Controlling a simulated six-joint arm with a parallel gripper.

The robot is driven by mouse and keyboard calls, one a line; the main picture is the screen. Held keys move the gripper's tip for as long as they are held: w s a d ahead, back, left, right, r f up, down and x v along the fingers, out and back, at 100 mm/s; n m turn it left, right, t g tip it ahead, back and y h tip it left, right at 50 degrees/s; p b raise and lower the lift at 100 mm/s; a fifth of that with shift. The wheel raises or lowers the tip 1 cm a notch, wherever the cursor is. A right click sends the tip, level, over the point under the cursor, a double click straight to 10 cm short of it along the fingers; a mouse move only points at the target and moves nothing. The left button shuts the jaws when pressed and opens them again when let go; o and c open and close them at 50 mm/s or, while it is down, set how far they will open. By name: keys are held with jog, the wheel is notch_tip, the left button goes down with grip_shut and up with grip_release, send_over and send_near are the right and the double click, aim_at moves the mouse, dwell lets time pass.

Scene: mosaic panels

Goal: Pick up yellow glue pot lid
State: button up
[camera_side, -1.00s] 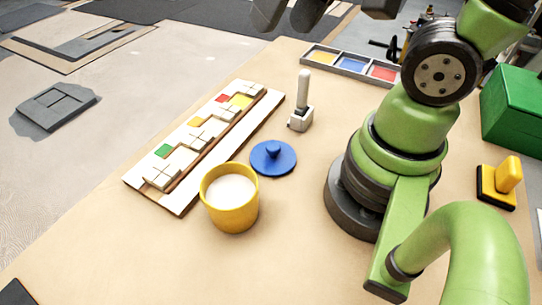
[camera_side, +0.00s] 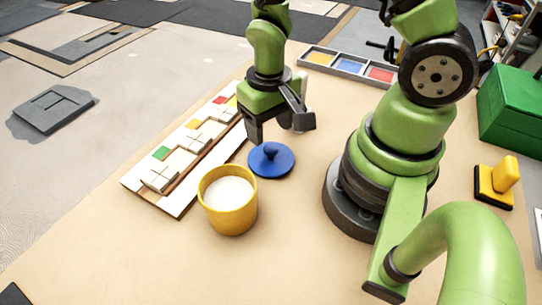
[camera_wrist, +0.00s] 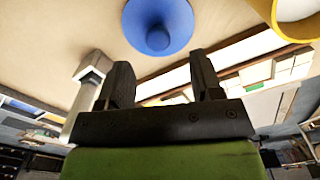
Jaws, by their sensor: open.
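The yellow glue pot (camera_side: 229,211) stands open on the table, with white filling showing. A blue round lid (camera_side: 270,161) with a knob lies flat on the table, just behind and to the right of the pot; no yellow lid is in view. My gripper (camera_side: 279,130) is open and empty, above and just behind the blue lid, with its fingers pointing down. In the wrist view the blue lid (camera_wrist: 158,22) is at the top centre, beyond the open fingers and apart from them. The yellow pot's rim (camera_wrist: 262,8) shows at the top right.
The mosaic panel (camera_side: 178,209) with white and coloured tiles lies left of the gripper. A pale-handled tool (camera_wrist: 88,85) stands close beside the gripper. Behind is a tray (camera_side: 335,65) of coloured tiles. A yellow-handled block (camera_side: 495,185) and green box are right. The front table is clear.

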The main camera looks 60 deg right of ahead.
aim_at(271, 147)
jog(key=shift+s+d+f, duration=0.1)
jog(key=shift+f, duration=2.9)
jog(key=shift+c, duration=0.2)
jog(key=c, duration=0.9)
